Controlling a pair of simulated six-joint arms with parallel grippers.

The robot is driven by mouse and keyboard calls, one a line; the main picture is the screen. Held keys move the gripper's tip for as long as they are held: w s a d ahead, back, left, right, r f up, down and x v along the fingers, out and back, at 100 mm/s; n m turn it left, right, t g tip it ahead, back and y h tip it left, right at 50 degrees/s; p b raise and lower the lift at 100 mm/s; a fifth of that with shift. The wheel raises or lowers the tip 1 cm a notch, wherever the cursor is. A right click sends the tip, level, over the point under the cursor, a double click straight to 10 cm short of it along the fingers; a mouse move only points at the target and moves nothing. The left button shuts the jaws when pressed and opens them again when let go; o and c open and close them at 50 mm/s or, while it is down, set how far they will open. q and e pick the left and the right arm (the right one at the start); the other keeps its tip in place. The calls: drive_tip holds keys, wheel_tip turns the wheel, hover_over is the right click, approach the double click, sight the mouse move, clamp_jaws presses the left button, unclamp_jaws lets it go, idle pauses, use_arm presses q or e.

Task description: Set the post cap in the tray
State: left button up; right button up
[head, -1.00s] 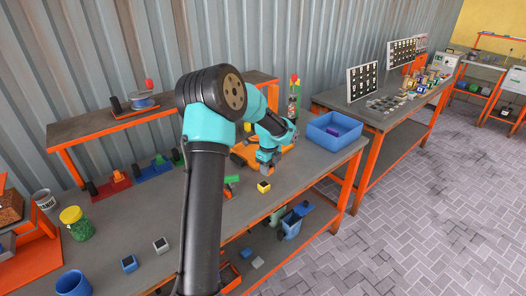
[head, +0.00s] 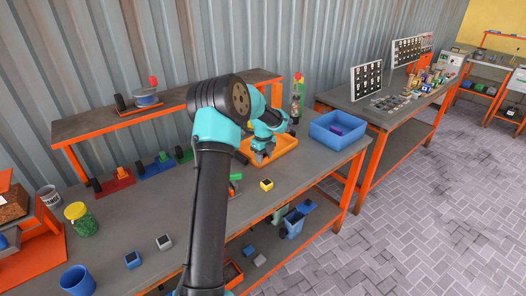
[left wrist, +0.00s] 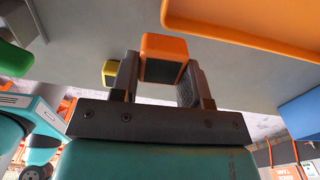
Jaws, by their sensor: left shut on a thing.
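My left gripper (head: 262,160) is shut on an orange post cap (left wrist: 163,52), a small block with a dark face, seen between the fingers in the left wrist view. The orange tray (head: 285,147) lies on the bench, and the arm and gripper hide part of it in the head view. Its edge (left wrist: 240,33) shows at the upper right of the left wrist view, apart from the cap. In the head view the gripper is at the tray's near left side; the cap itself is hard to make out there. My right gripper is not in view.
A yellow cap (head: 267,184) stands on the bench in front of the gripper. A grey cap (head: 164,242) and blue cap (head: 132,260) stand at the front left. A raised shelf (head: 100,125) runs behind.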

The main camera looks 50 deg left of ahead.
use_arm(q)
drive_tip(key=w+a, duration=0.4)
drive_tip(key=a, duration=0.1)
drive_tip(key=w+a+f, duration=0.1)
drive_tip(key=w+a, duration=0.1)
drive_tip(key=a, duration=0.1)
drive_tip(key=shift+w, duration=0.4)
drive_tip(key=shift+f, duration=1.75)
drive_tip(key=shift+f, duration=0.1)
drive_tip(key=o, duration=0.9)
wheel_tip(320, 180, up, 12)
